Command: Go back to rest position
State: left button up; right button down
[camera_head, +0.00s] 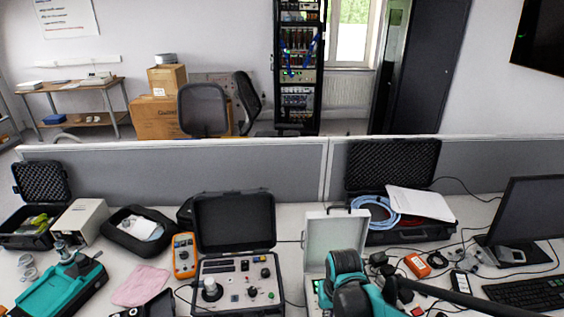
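Part of what looks like my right arm, in teal and black, shows at the bottom centre-right, in front of an open light-coloured case (335,232). I cannot make out any gripper fingers on it. My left gripper does not show in the picture. An open black case with a grey control panel (240,268) stands on the desk, left of the arm part, with a small metal cylinder (210,290) on its panel. An orange multimeter (184,256) stands beside that case.
A teal and black device (62,290) and a pink cloth (141,286) lie at the left. A black case with blue hose (375,212), a monitor (528,215), a keyboard (530,293) and cables crowd the right. A grey partition (240,170) closes the desk's back.

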jog(key=s+d+r+t+b, duration=0.2)
jog(key=s+d+r+t, duration=0.2)
jog(key=s+r+t, duration=0.2)
jog(key=s+r, duration=0.2)
jog(key=s, duration=0.1)
jog(key=shift+s+r, duration=0.35)
dwell(1.1)
